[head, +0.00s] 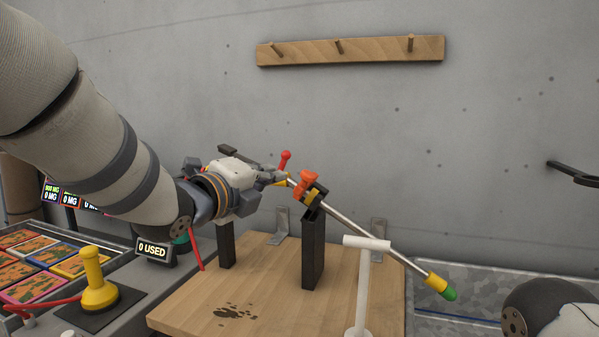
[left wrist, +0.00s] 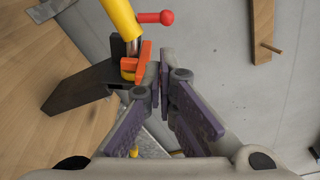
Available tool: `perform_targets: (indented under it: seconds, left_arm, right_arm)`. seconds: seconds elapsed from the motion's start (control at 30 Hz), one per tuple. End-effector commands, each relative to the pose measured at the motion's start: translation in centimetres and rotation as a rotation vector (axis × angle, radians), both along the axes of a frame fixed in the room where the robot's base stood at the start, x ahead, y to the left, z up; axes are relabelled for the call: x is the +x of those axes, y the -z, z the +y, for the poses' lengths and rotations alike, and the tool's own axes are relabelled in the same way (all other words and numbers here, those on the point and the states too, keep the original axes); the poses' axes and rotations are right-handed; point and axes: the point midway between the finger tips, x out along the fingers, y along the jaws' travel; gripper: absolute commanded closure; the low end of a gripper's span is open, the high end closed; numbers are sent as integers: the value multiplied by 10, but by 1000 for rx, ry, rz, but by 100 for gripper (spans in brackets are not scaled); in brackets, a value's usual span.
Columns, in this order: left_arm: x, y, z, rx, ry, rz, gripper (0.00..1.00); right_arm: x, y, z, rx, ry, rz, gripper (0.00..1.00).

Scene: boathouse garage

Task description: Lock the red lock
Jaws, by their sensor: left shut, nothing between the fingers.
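The red lock (head: 307,179) is an orange-red clamp at the top of a black post (head: 314,250), where a metal rod (head: 375,240) passes. It also shows in the left wrist view (left wrist: 144,64), beside a yellow sleeve (left wrist: 120,17) with a red ball-ended handle (left wrist: 155,17). My left gripper (head: 273,174) is shut and empty. In the left wrist view its fingertips (left wrist: 163,80) are together just right of the red lock; I cannot tell whether they touch it. My right gripper is not in view.
The rod's yellow and green end (head: 441,287) sticks out past the wooden board (head: 265,300). A white T-shaped stand (head: 362,290) is in front. A yellow joystick (head: 97,280) is on the left. A wooden peg rail (head: 350,50) hangs on the wall.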

Motion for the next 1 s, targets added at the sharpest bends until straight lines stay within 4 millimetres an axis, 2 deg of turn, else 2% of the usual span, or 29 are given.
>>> perform_targets:
  seconds: [0.37, 0.47, 0.8, 1.0]
  left_arm:
    - [4, 0, -2, 4, 2, -3, 100]
    - [17, 2, -8, 3, 2, -3, 100]
    - [77, 9, -35, 1, 0, 2, 100]
    - [91, 10, -42, 1, 0, 3, 100]
  right_arm:
    - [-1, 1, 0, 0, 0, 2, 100]
    - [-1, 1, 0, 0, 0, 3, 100]
    - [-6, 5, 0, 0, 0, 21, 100]
    - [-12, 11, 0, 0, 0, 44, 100]
